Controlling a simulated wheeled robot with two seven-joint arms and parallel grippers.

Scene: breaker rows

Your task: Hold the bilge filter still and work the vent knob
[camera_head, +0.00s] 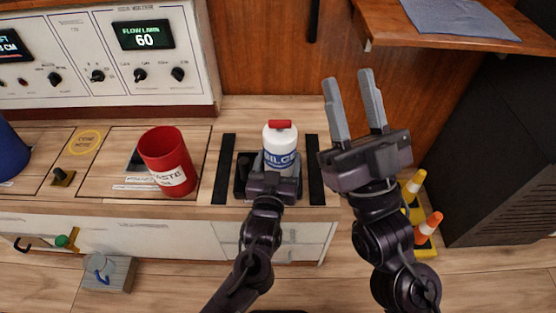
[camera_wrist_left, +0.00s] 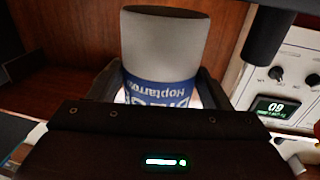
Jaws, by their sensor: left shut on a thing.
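The bilge filter (camera_head: 281,140) is a white canister with a blue lettered band, standing upright at the counter's front. The red vent knob (camera_head: 280,124) lies across its top. My left gripper (camera_head: 279,170) is shut on the filter's lower body, one finger on each side. The left wrist view shows the filter (camera_wrist_left: 164,42) between the fingers, with the knob out of sight. My right gripper (camera_head: 347,77) is open and empty, raised to the right of the filter and apart from it, fingers pointing up the picture.
The filter stands at a dark tray (camera_head: 240,188) between two black strips. A red waste cup (camera_head: 167,158) stands to the left. An instrument panel (camera_head: 110,60) is behind. A wooden shelf (camera_head: 400,28) juts out at upper right. Cones (camera_head: 428,226) stand low at right.

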